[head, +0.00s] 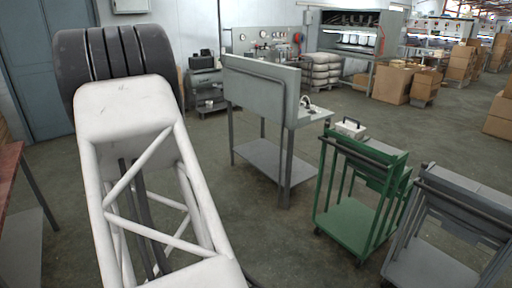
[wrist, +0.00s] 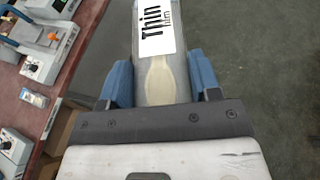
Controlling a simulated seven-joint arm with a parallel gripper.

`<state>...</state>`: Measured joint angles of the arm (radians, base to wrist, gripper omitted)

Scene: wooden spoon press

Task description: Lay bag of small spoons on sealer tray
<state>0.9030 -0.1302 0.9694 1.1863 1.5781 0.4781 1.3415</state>
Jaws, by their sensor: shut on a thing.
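My gripper (wrist: 160,75) is shut on a clear bag (wrist: 159,92) between its two blue fingers in the wrist view. A pale wooden spoon shape shows through the bag. A white label reading "Thin film" covers its upper part, and the bag's far end runs out of the top of the picture. Small white benchtop devices stand on a red table to the left, one with an orange part and a blue handle (wrist: 28,32). I cannot tell which one bears the sealer tray. The gripper is out of sight in the head view.
The red table (wrist: 62,75) runs along the left, apart from the bag, with a small packet (wrist: 33,97) on it. In the head view, a grey workstation (head: 262,90), a green cart (head: 345,225) and a grey cart (head: 430,265) stand to the right. Open floor lies between them.

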